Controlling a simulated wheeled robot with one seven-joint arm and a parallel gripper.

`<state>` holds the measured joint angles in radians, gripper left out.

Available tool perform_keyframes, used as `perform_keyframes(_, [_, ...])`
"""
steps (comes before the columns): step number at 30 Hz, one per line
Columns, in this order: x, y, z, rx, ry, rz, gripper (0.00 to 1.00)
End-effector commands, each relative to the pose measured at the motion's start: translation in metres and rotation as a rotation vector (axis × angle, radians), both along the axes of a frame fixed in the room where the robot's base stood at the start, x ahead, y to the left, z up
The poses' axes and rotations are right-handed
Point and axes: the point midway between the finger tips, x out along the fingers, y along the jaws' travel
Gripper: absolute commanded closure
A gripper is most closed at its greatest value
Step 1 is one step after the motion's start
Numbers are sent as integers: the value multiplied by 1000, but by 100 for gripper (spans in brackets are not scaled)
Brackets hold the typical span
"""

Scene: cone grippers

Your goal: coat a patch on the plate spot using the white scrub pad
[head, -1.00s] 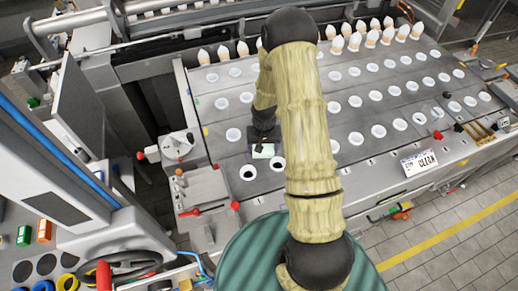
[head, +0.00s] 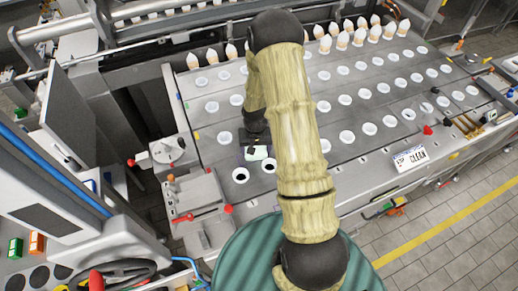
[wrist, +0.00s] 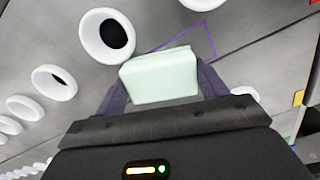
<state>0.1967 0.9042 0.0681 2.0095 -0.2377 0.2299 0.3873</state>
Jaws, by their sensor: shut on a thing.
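My gripper (wrist: 158,88) is shut on the white scrub pad (wrist: 160,78), a pale greenish-white block between its two dark fingers. In the head view the pad (head: 257,154) shows below the dark gripper, close over the metal plate. A purple outlined patch (wrist: 206,38) on the plate shows just beyond the pad in the wrist view, partly hidden by it. I cannot tell whether the pad touches the plate. The plate (head: 330,125) is grey metal with rows of white-rimmed holes.
Two dark open holes (head: 240,175) lie just in front of the pad. White-tipped cones (head: 373,37) stand in the back rows. A "CLEAN" sign (head: 409,158) is on the front edge. A red-handled fixture (head: 197,196) sits to the left.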

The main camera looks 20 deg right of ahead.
Motion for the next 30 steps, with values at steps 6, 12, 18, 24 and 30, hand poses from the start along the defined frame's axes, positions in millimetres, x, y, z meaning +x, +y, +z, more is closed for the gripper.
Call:
perform_keyframes(6, [-3, 18, -2, 1, 9, 2, 46])
perform_keyframes(12, [-3, 26, -2, 1, 7, -1, 46])
perform_keyframes(18, [-2, 26, -1, 1, 5, -1, 46])
perform_keyframes(24, [-2, 32, -2, 0, 4, 2, 46])
perform_keyframes(30, [-2, 47, -3, 0, 4, 2, 46])
